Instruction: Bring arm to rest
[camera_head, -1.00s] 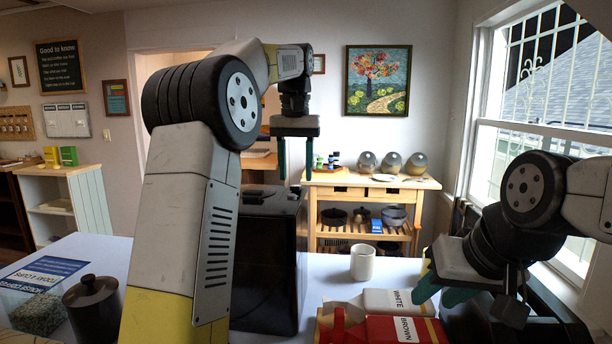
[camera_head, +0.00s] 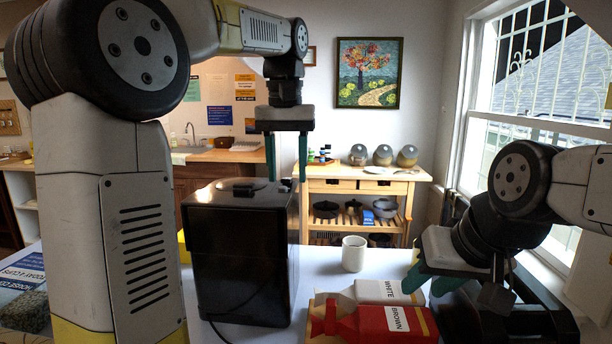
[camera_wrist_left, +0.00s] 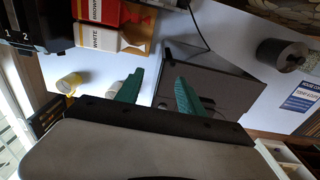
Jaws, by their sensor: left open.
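My left gripper (camera_head: 286,158) hangs with its teal fingers pointing down, apart and empty, above the back right of a black box-shaped appliance (camera_head: 240,265). In the left wrist view its two fingers (camera_wrist_left: 158,90) are spread, with the appliance (camera_wrist_left: 215,75) behind them. My left elbow and upper arm fill the left of the head view. My right gripper (camera_head: 430,282) is at the right, its teal fingers apart with nothing seen between them, close to the red and white cartons.
A white mug (camera_head: 353,254) stands on the white table. The white carton (camera_head: 385,291) and red carton (camera_head: 375,322) lie in front of it. A wooden shelf cart (camera_head: 365,186) stands by the back wall. A window (camera_head: 540,90) is at the right.

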